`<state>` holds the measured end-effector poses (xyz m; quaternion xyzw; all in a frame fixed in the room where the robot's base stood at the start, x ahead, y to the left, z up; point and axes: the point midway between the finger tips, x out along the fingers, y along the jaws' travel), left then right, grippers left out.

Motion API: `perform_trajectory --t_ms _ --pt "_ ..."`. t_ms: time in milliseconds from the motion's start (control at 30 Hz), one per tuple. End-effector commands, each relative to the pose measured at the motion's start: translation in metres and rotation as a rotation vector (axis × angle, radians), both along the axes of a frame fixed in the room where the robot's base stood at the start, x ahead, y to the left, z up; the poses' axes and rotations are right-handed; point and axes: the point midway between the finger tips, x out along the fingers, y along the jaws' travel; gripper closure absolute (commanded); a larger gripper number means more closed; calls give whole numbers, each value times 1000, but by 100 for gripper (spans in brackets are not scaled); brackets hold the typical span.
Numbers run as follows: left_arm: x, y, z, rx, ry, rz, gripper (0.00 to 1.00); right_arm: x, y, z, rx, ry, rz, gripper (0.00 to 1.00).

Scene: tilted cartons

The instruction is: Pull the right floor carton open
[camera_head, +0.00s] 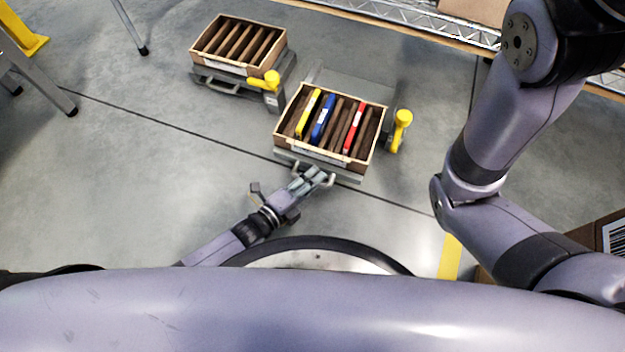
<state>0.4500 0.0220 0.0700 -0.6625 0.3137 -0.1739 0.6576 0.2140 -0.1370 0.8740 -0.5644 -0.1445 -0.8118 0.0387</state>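The right floor carton (289,145) is an open wooden-edged box on a grey tilting stand. It holds dark dividers and a yellow, a blue and a red flat item. A pale handle (331,181) sticks out low on its near side. My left gripper (315,177) is at this handle, with its fingers overlapping it in the picture. I cannot tell whether they are closed around it. My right gripper is outside the view; only my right arm shows at the right.
The left floor carton (229,67), with dark dividers, stands behind and to the left on a similar stand. Yellow knobs (403,119) stand beside the stands. A rack (420,18) runs along the back. A barcoded box (612,237) is at the right edge.

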Motion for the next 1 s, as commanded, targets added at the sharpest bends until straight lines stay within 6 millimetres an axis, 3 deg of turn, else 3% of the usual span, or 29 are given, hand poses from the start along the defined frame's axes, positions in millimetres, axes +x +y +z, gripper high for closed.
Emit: perform_trajectory --t_ms 367,800,1000 --pt "-4 4 1 -1 1 1 68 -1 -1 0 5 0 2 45" --pt "-67 58 16 1 2 0 68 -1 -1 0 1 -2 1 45" --pt "-85 74 20 0 1 0 68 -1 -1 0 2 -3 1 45"
